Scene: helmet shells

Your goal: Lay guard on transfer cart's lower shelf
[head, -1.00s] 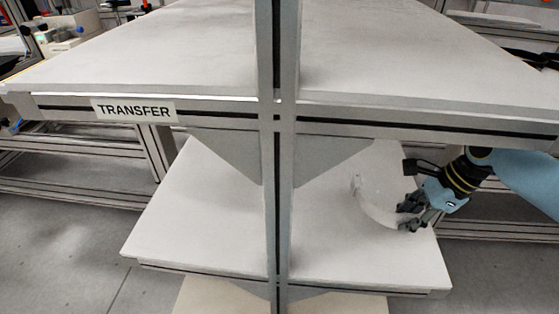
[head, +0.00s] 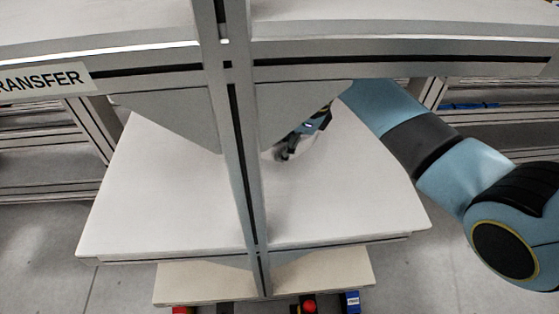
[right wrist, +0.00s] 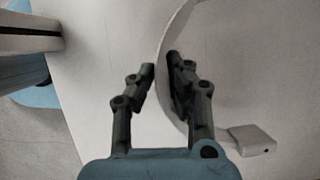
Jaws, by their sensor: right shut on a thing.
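The guard (head: 303,148) is a pale curved piece, mostly hidden in the head view behind the cart's corner plate and my gripper. In the right wrist view the guard (right wrist: 180,32) shows as a thin curved rim with a small square tab at lower right. My right gripper (right wrist: 163,70) is shut on its rim, one finger on each side. In the head view the right gripper (head: 286,150) is low over the far part of the white lower shelf (head: 150,205). Whether the guard touches the shelf is unclear. My left gripper is out of view.
The transfer cart's grey post (head: 240,170) stands in front of the shelf. The upper shelf's front beam (head: 400,62), with a TRANSFER label (head: 42,80), runs above my right arm. The shelf's left and front parts are clear. Red and blue items lie below.

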